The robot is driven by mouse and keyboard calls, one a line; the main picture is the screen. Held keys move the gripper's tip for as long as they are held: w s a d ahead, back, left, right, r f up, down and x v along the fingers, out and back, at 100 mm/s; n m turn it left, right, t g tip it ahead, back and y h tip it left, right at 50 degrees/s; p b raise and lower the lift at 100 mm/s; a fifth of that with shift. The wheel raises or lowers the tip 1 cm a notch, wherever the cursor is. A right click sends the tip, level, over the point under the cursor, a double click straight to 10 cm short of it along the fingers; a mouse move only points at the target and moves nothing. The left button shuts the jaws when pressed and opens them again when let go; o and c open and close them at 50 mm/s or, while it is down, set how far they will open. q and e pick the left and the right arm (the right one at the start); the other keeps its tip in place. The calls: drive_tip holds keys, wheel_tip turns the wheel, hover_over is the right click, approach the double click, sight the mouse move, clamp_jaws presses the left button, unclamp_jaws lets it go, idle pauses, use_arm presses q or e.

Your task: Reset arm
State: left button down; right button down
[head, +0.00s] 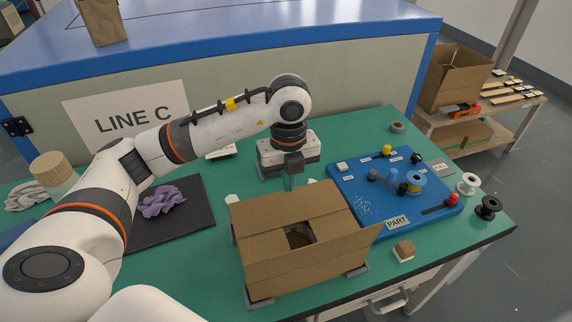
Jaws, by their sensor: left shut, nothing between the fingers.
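My left arm (220,125) reaches in from the left across the green table. My left gripper (288,184) points down behind the far edge of an open cardboard box (285,233). It is shut and empty, and its tips are close to or partly hidden by the box flap. The box stands on the table with its flaps folded outward, and a dark opening shows in its middle. My right gripper does not show in this view.
A blue board (347,195) with knobs, a blue spool and a PART label lies right of the box. Loose spools (488,207) sit at the table's right edge. A black mat (185,227) with a purple cloth (161,201) lies left. A LINE C machine stands behind.

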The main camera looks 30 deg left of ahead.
use_arm(q)
wheel_tip(320, 180, up, 3)
drive_tip(key=shift+w+r+p, duration=0.1)
drive_tip(key=shift+p, duration=0.65)
drive_tip(key=shift+a, duration=0.1)
